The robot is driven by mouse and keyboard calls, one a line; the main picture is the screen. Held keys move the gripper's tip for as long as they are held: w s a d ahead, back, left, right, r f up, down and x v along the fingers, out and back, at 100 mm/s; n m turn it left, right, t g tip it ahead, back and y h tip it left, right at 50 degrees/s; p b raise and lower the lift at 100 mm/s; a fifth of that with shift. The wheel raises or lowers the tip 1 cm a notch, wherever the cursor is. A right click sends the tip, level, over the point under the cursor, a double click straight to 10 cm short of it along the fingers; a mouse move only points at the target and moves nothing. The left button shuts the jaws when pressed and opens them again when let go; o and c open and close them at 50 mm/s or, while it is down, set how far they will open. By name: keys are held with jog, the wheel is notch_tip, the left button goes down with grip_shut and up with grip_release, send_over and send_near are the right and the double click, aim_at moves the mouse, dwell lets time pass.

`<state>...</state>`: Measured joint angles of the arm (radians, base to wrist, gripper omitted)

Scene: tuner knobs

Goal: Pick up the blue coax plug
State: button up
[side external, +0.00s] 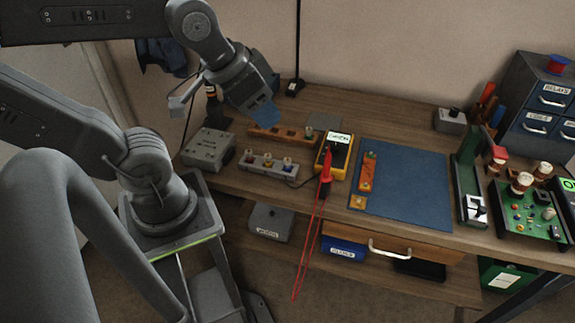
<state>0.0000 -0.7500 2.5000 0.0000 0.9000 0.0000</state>
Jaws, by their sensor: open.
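A pale strip (269,166) lies on the bench at centre left and bears several small light fittings with coloured parts. The fitting at its right end has a small blue part (288,161), which may be the blue coax plug; it is too small to be sure. My gripper (262,113) is above the back left of the bench, pointing down and right, with blue at its tip end. It is open, up and behind the strip, apart from it. I see nothing held, though the space between the fingers is hard to make out.
A grey box (209,149) stands left of the strip, and a wooden bar (281,134) lies behind it. A yellow meter (335,157) with red leads is close on the right. A blue mat (410,185) lies further right. Drawers (541,105) stand at the back right.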

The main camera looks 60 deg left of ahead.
jog(key=shift+o, duration=0.4)
jog(key=n+g, duration=0.6)
jog(key=n, duration=1)
send_over(288, 160)
notch_tip(288, 160, down, 13)
notch_tip(288, 160, down, 8)
jog(key=shift+s+f, duration=0.1)
jog(key=shift+a+f, duration=0.2)
jog(key=shift+f, duration=2.55)
jog(key=shift+c, duration=0.2)
grip_shut()
